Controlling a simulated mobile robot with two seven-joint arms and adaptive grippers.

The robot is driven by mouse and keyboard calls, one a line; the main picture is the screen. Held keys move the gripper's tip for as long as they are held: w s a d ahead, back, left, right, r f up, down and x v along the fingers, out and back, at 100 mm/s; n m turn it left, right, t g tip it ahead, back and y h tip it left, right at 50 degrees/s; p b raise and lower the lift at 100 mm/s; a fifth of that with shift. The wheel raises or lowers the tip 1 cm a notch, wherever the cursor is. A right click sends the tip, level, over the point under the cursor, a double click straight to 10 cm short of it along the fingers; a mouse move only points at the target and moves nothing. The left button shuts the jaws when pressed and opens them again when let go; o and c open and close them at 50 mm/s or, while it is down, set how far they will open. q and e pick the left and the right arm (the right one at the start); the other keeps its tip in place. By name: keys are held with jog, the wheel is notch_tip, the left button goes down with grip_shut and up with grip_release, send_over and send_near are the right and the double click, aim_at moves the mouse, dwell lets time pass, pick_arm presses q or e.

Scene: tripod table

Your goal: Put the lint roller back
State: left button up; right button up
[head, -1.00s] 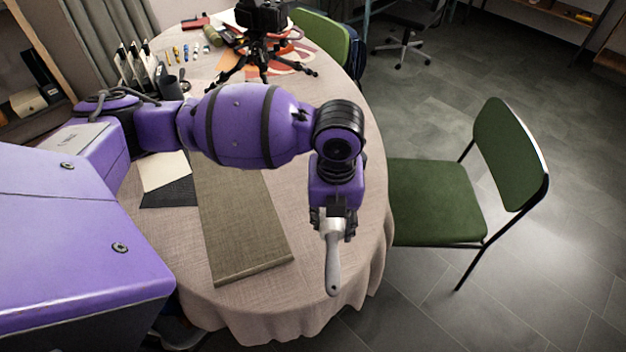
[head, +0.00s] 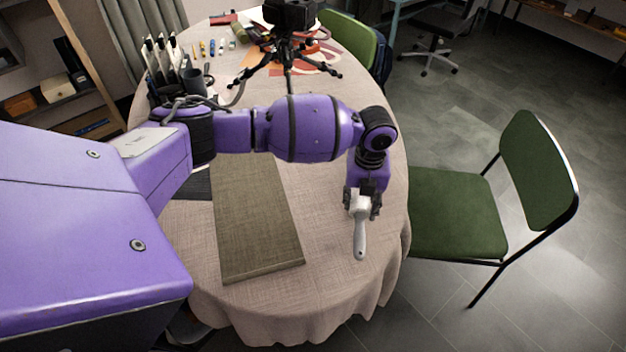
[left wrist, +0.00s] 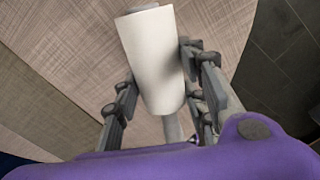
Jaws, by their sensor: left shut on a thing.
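The lint roller has a white roll and a grey handle. In the head view the lint roller (head: 360,236) hangs at my left gripper (head: 361,205), with its handle pointing toward the front edge of the table. In the left wrist view the white roll of the lint roller (left wrist: 155,60) lies between the two fingers of my left gripper (left wrist: 160,95), which is shut on it. The roller is over the right part of the cloth-covered table (head: 330,270); I cannot tell its exact height. My right gripper is not in view.
An olive-brown runner (head: 258,225) lies on the table left of the gripper. A black tripod (head: 288,50) stands at the back, with small items and a dark cup (head: 193,82) to its left. A green chair (head: 455,210) stands close on the right.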

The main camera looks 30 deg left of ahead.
pick_arm(q)
jog(key=shift+f, duration=1.05)
jog(key=shift+f, duration=0.2)
jog(key=o, duration=1.1)
jog(key=shift+r, duration=0.1)
notch_tip(320, 180, up, 12)
jog(key=shift+r, duration=0.1)
